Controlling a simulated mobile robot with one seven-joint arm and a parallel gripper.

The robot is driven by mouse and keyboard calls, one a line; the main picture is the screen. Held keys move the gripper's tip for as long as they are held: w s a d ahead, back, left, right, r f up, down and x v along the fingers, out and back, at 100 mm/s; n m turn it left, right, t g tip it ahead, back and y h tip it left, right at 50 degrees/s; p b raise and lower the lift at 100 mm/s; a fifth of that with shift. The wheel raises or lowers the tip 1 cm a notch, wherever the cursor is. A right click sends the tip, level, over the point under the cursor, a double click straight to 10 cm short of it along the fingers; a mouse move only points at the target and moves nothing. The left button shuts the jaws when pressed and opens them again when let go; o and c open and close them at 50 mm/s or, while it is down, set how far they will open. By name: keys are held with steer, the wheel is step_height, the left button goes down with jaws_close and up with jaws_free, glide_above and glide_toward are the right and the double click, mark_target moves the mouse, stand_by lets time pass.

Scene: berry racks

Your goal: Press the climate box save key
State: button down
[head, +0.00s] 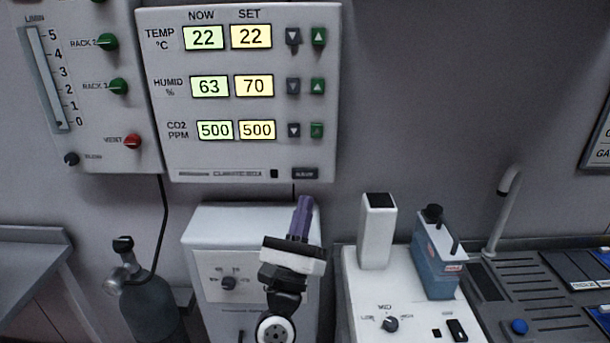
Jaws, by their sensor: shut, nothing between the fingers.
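The climate box (235,140) is a pale panel on the wall with rows for TEMP, HUMID and CO2. Its displays read 22 now and 22 set, 63 now and 70 set, 500 now and 500 set. A small dark key (305,174) with a label too small to read sits at its lower right edge, beside a small black square (274,174). Grey down keys and green up keys stand right of the displays. My gripper (304,203) is shut and empty, its purple fingers pointing up just below the dark key, apart from it in the picture.
A flow panel (85,145) with green knobs and a red knob (132,141) hangs left of the climate box. Below are a white cabinet (215,255), a gas cylinder (145,300) and a white device with a blue bottle (437,262).

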steer(key=b, duration=0.1)
glide_toward(307, 170)
steer(key=shift+w+d+r, duration=0.25)
steer(key=shift+w+r, duration=0.2)
steer(key=shift+r, duration=0.3)
steer(key=shift+w+d+r, duration=0.3)
steer(key=shift+w+r, duration=0.15)
steer(key=shift+r, duration=0.3)
steer(key=shift+w+d+r, duration=0.25)
steer(key=shift+w+r, duration=0.2)
steer(key=shift+r, duration=0.3)
steer(key=shift+w, duration=0.1)
steer(key=shift+w, duration=0.35)
steer(key=shift+w+b, duration=0.4)
steer(key=shift+w, duration=0.05)
stand_by(0.6)
stand_by(0.3)
steer(key=shift+s+p, duration=0.35)
steer(key=shift+s, duration=0.55)
steer(key=shift+s+p, duration=0.65)
steer(key=shift+s, duration=1.9)
